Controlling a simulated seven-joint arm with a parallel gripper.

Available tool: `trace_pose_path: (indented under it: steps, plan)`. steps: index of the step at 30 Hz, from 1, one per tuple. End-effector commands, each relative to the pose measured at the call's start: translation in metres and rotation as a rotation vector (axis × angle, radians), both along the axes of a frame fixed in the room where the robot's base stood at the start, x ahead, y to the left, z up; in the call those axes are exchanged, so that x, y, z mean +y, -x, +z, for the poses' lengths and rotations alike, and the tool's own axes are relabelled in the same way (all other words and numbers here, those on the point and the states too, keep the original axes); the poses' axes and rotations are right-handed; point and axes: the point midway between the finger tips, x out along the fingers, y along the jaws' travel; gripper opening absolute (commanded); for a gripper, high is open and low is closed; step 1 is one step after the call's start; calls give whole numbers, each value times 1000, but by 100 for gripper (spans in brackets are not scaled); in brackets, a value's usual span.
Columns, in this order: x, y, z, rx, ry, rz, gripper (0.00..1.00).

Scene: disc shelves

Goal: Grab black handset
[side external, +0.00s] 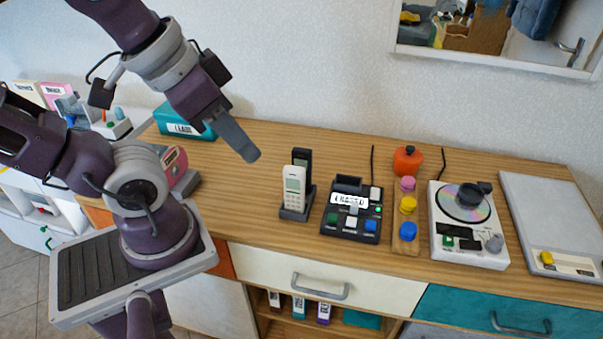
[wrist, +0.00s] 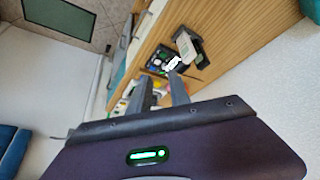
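The black handset (side external: 302,158) stands upright in a dark double cradle (side external: 297,212) on the wooden counter. A white handset (side external: 294,190) stands in front of it and hides its lower part. In the wrist view the white handset (wrist: 186,46) shows near the top, with the dark cradle and handset (wrist: 201,58) beside it. My gripper (side external: 248,155) is above the counter, up and to the left of the handsets, apart from them. In the wrist view my gripper (wrist: 160,82) has its two fingers apart with nothing between them.
Right of the cradle stand a black button device (side external: 352,213), a wooden rack of coloured knobs (side external: 406,225), a disc player (side external: 467,226) and a grey flat box (side external: 550,225). A teal box (side external: 182,122) is at the back left.

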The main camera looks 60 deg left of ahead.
Motion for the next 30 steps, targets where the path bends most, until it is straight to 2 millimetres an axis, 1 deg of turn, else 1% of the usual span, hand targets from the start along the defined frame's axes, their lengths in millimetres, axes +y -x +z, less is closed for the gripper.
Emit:
trace_pose_path:
  steps: [1, 3, 12, 14, 17, 18, 19, 20, 21, 23, 24, 26, 27, 29, 30]
  plan:
    - [0, 0, 0, 0, 0, 0, 35]
    - [0, 0, 0, 0, 0, 0, 47]
    - [0, 0, 2, -1, 0, 0, 47]
    - [0, -1, 9, -3, 0, 0, 47]
    - [0, -1, 36, -6, 0, 0, 47]
    - [0, -2, 49, -8, 0, 0, 47]
    - [3, -5, 56, -16, -8, 12, 47]
    - [17, -21, 57, -54, -40, 52, 47]
    - [32, -39, 63, -106, -79, 94, 47]
    - [55, -65, 75, -188, -139, 148, 47]
    - [71, -82, 83, -245, -178, 178, 47]
    - [95, -107, 99, -334, -243, 214, 47]
    - [112, -124, 110, -396, -287, 231, 47]
    - [135, -150, 129, -495, -354, 242, 47]
    - [150, -167, 142, -562, -400, 235, 47]
